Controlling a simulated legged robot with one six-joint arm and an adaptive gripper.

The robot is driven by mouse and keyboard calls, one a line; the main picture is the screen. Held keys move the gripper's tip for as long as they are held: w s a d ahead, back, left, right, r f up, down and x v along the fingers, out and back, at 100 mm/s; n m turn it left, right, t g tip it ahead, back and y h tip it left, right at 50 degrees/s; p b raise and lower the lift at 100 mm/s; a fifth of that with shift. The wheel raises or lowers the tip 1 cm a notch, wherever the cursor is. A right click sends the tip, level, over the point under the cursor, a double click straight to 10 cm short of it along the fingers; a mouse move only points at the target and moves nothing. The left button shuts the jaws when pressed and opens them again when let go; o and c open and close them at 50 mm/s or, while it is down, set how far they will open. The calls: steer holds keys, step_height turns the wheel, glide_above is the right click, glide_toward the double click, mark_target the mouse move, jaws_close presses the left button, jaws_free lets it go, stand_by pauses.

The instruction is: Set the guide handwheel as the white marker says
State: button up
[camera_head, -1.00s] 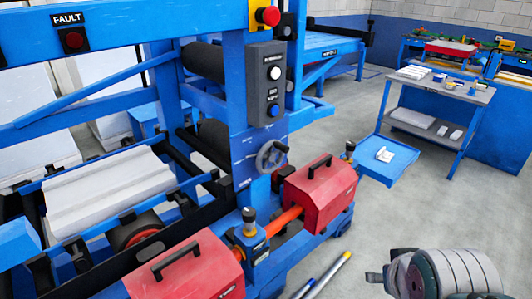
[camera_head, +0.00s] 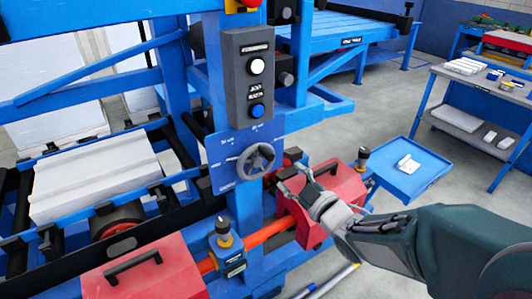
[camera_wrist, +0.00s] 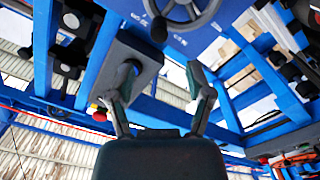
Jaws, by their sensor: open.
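The grey guide handwheel (camera_head: 256,162) is mounted on a blue plate (camera_head: 222,172) with small white markings, too small to read. In the wrist view the wheel (camera_wrist: 182,22) is cut off by the top edge, and its dark knob (camera_wrist: 159,30) hangs at the lower left of the rim. My gripper (camera_head: 293,180) is to the right of the wheel and slightly below it, apart from it. In the wrist view my gripper (camera_wrist: 164,72) has its two fingers spread with nothing between them.
A grey button box (camera_head: 248,78) with a white and a blue button is above the wheel. Red covers with black handles (camera_head: 335,167) are below and right, joined by an orange shaft (camera_head: 275,230). A blue tray (camera_head: 412,180) and a grey-topped trolley (camera_head: 482,85) stand to the right.

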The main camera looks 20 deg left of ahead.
mark_target(272, 158)
steer(key=x, duration=1)
steer(key=shift+w+a+r, duration=0.1)
steer(key=shift+w+a, duration=0.15)
steer(key=shift+a, duration=0.05)
steer(key=shift+d, duration=0.1)
jaws_close()
